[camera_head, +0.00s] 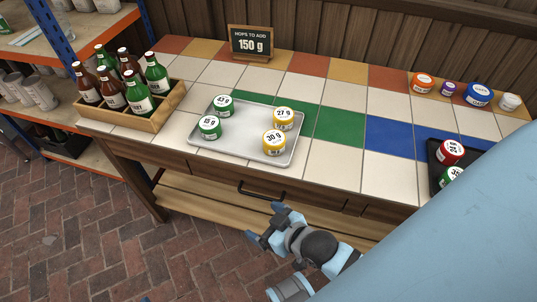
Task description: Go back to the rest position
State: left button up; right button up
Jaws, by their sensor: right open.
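My right gripper (264,224) is open and empty, in front of the tiled table (334,165), below the drawer handle. My right arm's large blue link covers the lower right of the view. A silver tray (246,152) on the table holds two green-labelled jars, 43 g (223,106) and 15 g (209,128), and two yellow-labelled jars, 27 g (284,118) and 30 g (274,143). A black sign (251,42) reads "HOPS TO ADD 150 g". My left gripper is not in view.
A wooden crate (157,115) of bottles stands at the table's left end. A dark tray (437,177) at the right holds a red jar (451,152) and a green one (453,176), partly hidden by my arm. Several small jars stand at the back right. Brick floor (110,235) lies open at the left.

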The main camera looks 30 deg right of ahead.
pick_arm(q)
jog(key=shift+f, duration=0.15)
pick_arm(e)
jog(key=shift+s+f+g, duration=0.3)
jog(key=shift+s+f, duration=0.3)
jog(key=shift+s, duration=0.05)
pick_arm(q)
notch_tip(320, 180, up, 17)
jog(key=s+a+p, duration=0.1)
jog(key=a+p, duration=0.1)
jog(key=p, duration=2.2)
pick_arm(e)
notch_tip(320, 180, up, 17)
jog(key=s+d, duration=0.1)
jog(key=shift+d, duration=0.35)
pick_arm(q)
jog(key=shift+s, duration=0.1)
